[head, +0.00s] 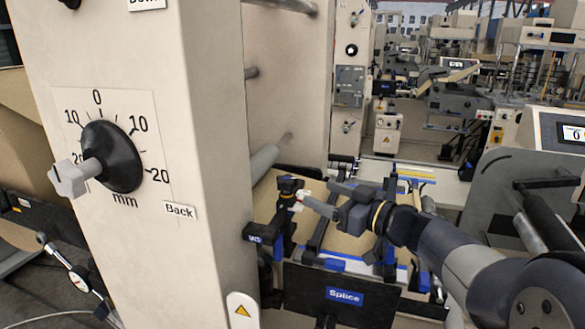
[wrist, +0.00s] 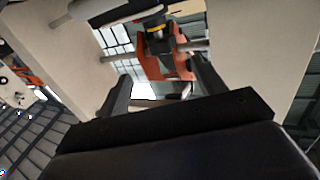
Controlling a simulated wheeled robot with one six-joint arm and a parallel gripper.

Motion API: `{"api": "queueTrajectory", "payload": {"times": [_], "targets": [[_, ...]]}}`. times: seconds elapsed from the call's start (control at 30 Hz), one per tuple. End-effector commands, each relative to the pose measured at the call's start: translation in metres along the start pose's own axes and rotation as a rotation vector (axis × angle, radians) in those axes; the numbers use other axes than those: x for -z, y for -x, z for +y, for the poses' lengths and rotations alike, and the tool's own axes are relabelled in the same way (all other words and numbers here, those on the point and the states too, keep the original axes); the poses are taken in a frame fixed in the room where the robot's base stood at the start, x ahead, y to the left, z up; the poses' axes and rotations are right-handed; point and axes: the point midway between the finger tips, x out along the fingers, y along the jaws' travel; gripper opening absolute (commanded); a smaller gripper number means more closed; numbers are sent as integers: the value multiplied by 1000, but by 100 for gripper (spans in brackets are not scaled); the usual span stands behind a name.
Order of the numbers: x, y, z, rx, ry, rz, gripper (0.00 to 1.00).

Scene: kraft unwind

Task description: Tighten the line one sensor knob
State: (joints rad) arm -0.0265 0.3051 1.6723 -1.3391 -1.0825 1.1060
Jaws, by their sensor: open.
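My gripper (head: 318,194) is open in the head view, its two fingers pointing left at a dark upright post (head: 284,215). A small black and pale fitting (head: 288,186) tops this post, close to the fingertips. I cannot tell for sure whether it is the line one sensor knob, or whether the fingers touch it. In the wrist view, the open fingers (wrist: 160,68) stand apart below an orange bracket (wrist: 150,66). A dark part with a yellow band (wrist: 156,30) sits at the bracket. No grip on anything shows.
A cream column (head: 205,120) fills the left, with a black dial knob (head: 112,157) and a pale grey lobed knob (head: 70,178). A black panel with a blue "Splice" label (head: 345,296) stands below my gripper. Metal rollers (head: 265,160) jut out beside the column. Machines crowd the background.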

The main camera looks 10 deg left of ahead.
Motion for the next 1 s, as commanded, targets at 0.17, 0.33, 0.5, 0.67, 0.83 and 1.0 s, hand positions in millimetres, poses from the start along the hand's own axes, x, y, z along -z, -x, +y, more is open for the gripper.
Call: {"api": "queueTrajectory", "payload": {"times": [0.17,0.33,0.5,0.67,0.83,1.0], "targets": [[0,-17,-2,16,-2,-1,65],[1,-50,-3,16,-2,-2,65],[1,-81,-3,13,-1,-2,65],[0,-100,-2,11,-1,-1,65],[0,-108,-2,9,0,-1,65],[0,-108,-2,8,0,-1,65]]}}
